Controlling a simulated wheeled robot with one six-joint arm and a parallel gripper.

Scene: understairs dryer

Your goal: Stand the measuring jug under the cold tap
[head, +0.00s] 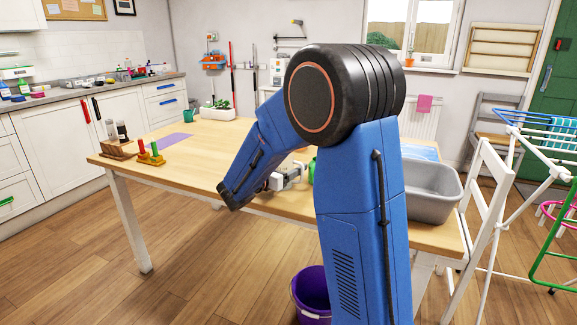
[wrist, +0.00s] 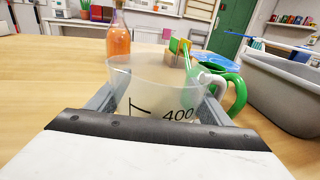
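I cannot make out the cold tap.
A grey tub (head: 430,190) stands on the table at right; an orange bottle (wrist: 118,38) stands behind the jug. The table's left part holds a wooden rack (head: 118,149). A counter (head: 90,88) runs along the left wall, with open floor before it. A purple bucket (head: 312,290) is below.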

